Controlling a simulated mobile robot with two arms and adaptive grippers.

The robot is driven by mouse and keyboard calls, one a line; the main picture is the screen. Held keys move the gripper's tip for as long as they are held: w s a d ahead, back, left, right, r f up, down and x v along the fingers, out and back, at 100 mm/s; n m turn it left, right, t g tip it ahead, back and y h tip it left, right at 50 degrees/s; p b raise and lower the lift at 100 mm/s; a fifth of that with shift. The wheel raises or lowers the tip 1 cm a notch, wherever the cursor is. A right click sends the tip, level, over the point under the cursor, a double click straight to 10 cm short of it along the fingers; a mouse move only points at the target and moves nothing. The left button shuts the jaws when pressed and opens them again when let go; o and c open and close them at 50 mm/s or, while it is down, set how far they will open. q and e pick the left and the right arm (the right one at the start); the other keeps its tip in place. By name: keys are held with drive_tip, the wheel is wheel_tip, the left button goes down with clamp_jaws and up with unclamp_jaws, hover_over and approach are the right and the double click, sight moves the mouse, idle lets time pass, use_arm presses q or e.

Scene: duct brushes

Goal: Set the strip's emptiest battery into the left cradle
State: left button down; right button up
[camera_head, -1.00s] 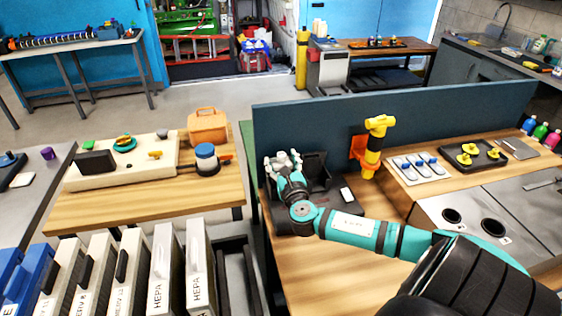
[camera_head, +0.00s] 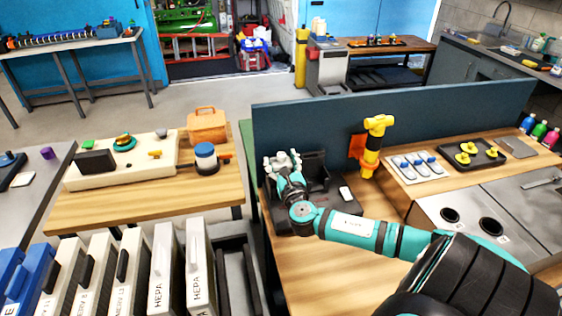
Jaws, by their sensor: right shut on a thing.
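My right arm reaches in from the lower right. Its gripper (camera_head: 283,159) is at the left part of a black cradle unit (camera_head: 318,200) on the wooden bench by the blue divider. I cannot tell whether that thing touches the cradle. A small white block (camera_head: 346,193) sits on the right part of the unit. I cannot identify the battery strip or read any charge level. My left gripper is not in view.
A yellow-and-black tool (camera_head: 373,146) stands in an orange holder close right of the cradle unit. The blue divider (camera_head: 430,114) rises behind it. Trays with blue-and-white pieces (camera_head: 418,167) and yellow pieces (camera_head: 467,148) lie farther right. The bench front (camera_head: 310,265) is clear.

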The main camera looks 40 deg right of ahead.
drive_tip(key=shift+f+b, duration=1)
drive_tip(key=shift+f, duration=0.3)
idle(0.4)
drive_tip(key=o, duration=1.5)
drive_tip(key=shift+o, duration=0.9)
drive_tip(key=shift+f, duration=0.1)
drive_tip(key=shift+s, duration=0.1)
drive_tip(key=v, duration=1.2)
